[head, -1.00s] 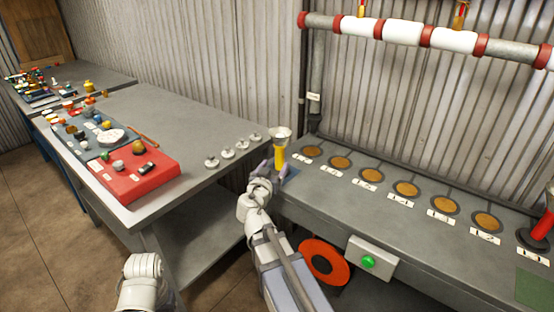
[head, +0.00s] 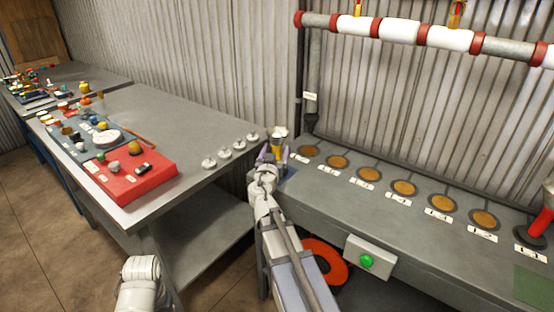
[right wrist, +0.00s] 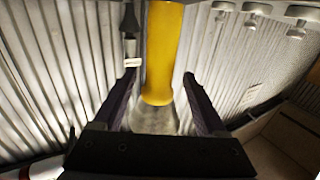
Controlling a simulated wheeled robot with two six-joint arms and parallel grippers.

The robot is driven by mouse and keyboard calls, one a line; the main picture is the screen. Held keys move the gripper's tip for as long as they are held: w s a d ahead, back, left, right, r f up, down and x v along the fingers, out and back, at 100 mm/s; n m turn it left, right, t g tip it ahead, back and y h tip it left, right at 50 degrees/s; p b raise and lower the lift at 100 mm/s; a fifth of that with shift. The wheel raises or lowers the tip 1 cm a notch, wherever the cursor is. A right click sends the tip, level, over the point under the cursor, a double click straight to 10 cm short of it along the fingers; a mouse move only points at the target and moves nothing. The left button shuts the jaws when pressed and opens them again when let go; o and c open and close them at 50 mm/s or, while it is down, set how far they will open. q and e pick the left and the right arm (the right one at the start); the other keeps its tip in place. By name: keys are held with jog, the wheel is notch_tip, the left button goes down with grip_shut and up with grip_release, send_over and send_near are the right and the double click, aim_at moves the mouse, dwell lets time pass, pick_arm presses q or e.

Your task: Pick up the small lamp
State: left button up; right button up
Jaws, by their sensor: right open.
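My right gripper (head: 275,156) is open, with one finger on each side of the handle in the head view. In the right wrist view the dark fingers (right wrist: 160,82) are spread, with visible gaps to the handle. The lamp's base is hidden behind the gripper. My left gripper is out of view; only part of a pale arm shows at the bottom.
Several small silver knobs (head: 224,153) stand along the left table's edge. That table (head: 190,125) also holds a red tray (head: 130,185). The bench (head: 330,192) carries a row of orange discs and a red-handled object (head: 541,222). A green button box (head: 369,258) sits on its front.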

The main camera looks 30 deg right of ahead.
jog(key=x, duration=0.4)
jog(key=shift+w+d+f, duration=0.1)
jog(key=shift+d+f, duration=0.1)
grip_shut()
dwell(0.3)
dwell(0.9)
